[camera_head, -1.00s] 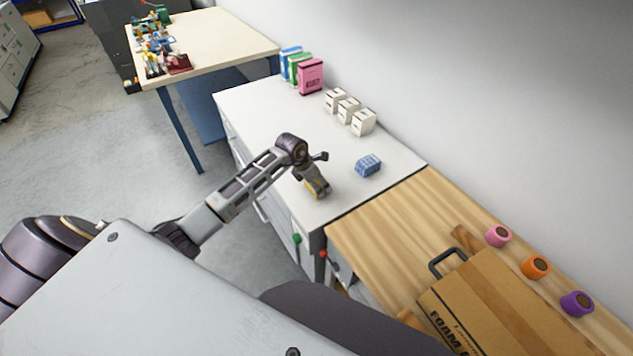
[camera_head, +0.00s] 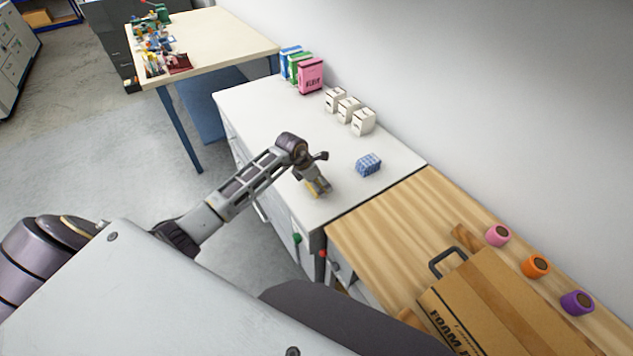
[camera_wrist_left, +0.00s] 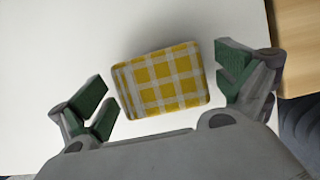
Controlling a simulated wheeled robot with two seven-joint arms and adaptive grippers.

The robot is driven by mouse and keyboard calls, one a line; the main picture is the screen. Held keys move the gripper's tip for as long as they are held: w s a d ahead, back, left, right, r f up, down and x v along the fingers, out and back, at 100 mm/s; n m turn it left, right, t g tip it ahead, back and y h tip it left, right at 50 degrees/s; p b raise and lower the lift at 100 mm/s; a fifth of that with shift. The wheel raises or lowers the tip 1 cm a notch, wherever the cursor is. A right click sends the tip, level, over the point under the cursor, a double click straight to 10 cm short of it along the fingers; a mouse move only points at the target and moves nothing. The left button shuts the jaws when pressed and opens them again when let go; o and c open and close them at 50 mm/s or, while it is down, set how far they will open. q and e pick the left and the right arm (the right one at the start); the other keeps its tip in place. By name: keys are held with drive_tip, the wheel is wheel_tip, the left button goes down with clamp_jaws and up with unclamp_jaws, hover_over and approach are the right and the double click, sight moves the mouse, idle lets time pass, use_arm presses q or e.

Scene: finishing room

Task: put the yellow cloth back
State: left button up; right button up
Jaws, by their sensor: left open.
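The yellow cloth (camera_wrist_left: 165,80) is a folded, yellow-and-white checked piece lying on the white cabinet top. In the left wrist view it lies between the spread green-padded fingers of my left gripper (camera_wrist_left: 168,91), with a gap on each side. A blue checked cloth (camera_head: 368,165) lies to the right of the gripper. My right gripper is not in view.
The white cabinet (camera_head: 262,112) carries three small white boxes (camera_head: 349,109) and several upright coloured packs (camera_head: 311,76) at its back. A wooden worktop (camera_head: 385,222) adjoins on the right, with a cardboard box (camera_head: 480,300) and three coloured rolls (camera_head: 536,266). A cluttered table (camera_head: 225,38) stands behind.

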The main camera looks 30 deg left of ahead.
use_arm(q)
drive_tip(key=b+v, duration=0.1)
drive_tip(key=v, duration=1.1)
idle(0.6)
